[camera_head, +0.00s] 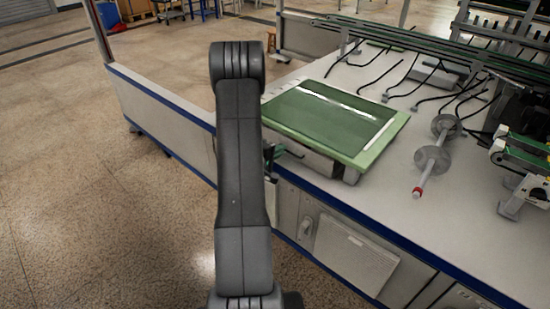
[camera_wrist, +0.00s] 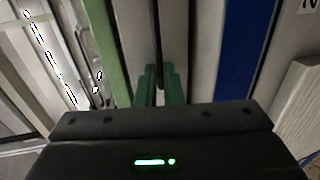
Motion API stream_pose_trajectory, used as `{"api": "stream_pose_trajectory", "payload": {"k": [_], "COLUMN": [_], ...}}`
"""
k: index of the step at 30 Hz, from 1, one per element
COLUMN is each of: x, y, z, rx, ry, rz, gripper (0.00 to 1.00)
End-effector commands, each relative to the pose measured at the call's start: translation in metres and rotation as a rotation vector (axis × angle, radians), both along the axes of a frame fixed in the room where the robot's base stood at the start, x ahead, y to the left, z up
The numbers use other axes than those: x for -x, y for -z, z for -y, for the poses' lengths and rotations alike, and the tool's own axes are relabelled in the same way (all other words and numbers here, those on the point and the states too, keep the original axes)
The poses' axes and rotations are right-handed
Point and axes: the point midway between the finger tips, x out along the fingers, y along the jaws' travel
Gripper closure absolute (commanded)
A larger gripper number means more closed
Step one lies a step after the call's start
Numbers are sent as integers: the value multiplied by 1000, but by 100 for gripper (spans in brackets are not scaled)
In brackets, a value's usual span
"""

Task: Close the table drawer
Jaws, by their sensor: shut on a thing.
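A low grey box with a green-framed top (camera_head: 375,150) sits on the table near its left edge. Its grey front (camera_head: 312,158), which looks like the table drawer, shows under the frame. My gripper (camera_head: 278,152) is at this front, partly hidden by my arm. In the wrist view my gripper's green fingers (camera_wrist: 161,84) are close together on a thin upright part (camera_wrist: 157,45), seemingly the drawer handle. The green frame (camera_wrist: 108,45) lies left of the fingers. How far the drawer stands open cannot be told.
The table's blue edge (camera_wrist: 252,45) runs right of the fingers. A grey shaft with discs (camera_head: 433,160) lies right of the box, and black cables (camera_head: 440,85) lie behind it. Cabinet doors (camera_head: 350,250) are below. The floor at left is clear.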

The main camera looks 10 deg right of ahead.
Motion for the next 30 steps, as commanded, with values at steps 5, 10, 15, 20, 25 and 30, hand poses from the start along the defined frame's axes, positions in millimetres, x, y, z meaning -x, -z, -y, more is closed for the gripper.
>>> {"api": "stream_pose_trajectory", "payload": {"k": [5, 10, 15, 20, 25, 30], "x": [-8, -8, -8, -8, -5, 11], "y": [1, 0, -1, -1, -2, -8], "z": [10, 10, 10, 10, 6, -16], "rx": [0, 1, 1, 1, 1, 1], "ry": [-1, -1, -1, 0, -1, -4], "rz": [0, 1, 2, 2, 1, -1], "gripper": [100, 100, 72, 72, 72, 72]}}
